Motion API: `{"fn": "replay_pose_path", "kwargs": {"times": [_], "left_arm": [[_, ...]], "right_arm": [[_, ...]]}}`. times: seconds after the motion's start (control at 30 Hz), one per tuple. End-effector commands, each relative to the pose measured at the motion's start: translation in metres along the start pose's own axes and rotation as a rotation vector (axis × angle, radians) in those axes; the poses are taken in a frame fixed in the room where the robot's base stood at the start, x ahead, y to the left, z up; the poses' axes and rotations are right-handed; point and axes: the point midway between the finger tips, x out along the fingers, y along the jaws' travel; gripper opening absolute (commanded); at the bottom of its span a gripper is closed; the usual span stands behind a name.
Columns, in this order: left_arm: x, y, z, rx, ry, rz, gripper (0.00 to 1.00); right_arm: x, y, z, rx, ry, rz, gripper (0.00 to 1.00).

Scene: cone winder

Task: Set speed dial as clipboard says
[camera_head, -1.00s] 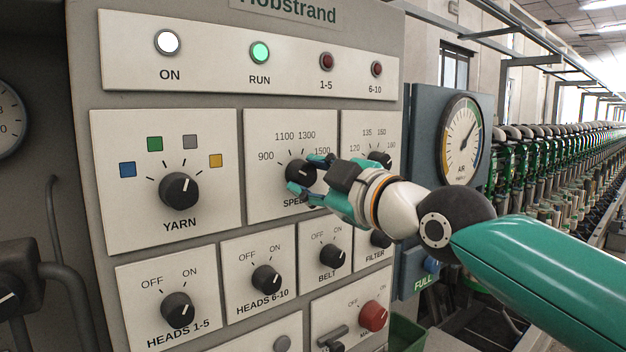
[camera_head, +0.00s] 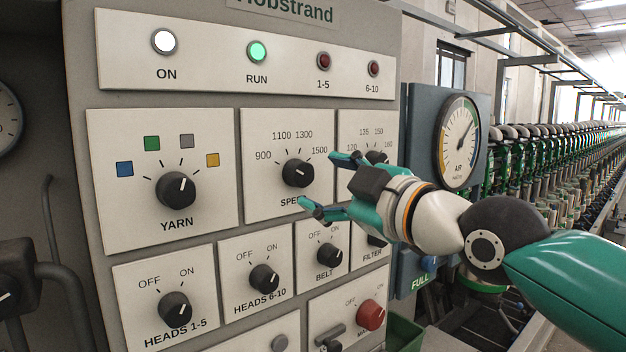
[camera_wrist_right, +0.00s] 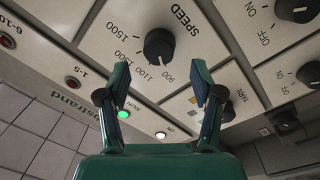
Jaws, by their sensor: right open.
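The black speed dial (camera_head: 298,173) sits on the upper middle plate of the panel, with marks 900, 1100, 1300 and 1500 around it. In the right wrist view the dial (camera_wrist_right: 158,45) lies ahead, between and beyond the fingertips. My right gripper (camera_head: 324,182) is open and empty, just right of the dial and apart from it. It also shows in the right wrist view (camera_wrist_right: 160,85) with both fingers spread. No clipboard shows in these frames. My left gripper is out of view.
The yarn dial (camera_head: 178,190) is left of the speed dial. Another dial (camera_head: 377,158) is partly hidden behind my right gripper. Switch dials such as belt (camera_head: 330,256) sit below. The run lamp (camera_head: 257,51) glows green. An air gauge (camera_head: 459,141) is at the right.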

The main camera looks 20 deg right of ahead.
Motion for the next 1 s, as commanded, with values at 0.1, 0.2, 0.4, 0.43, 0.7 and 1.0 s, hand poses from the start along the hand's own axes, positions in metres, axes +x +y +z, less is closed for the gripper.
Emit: {"fn": "replay_pose_path", "kwargs": {"times": [0.1, 0.2, 0.4, 0.43, 0.7, 1.0], "left_arm": [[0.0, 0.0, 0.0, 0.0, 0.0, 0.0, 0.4], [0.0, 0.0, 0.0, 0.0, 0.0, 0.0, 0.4], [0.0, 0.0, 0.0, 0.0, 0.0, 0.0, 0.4], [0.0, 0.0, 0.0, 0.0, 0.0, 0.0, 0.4], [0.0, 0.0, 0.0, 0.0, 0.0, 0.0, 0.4], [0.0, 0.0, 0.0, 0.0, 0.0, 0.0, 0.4]], "right_arm": [[-0.027, 0.0, 0.0, -0.001, 0.001, 0.001, 0.66], [-0.045, 0.0, 0.0, -0.001, 0.001, 0.001, 0.66], [-0.068, -0.001, 0.001, 0.0, 0.0, -0.002, 0.66], [-0.07, -0.001, 0.001, 0.0, 0.0, -0.002, 0.66], [-0.073, -0.002, 0.001, 0.0, 0.0, -0.003, 0.66], [-0.073, -0.001, 0.0, -0.001, 0.0, -0.002, 0.66]]}}
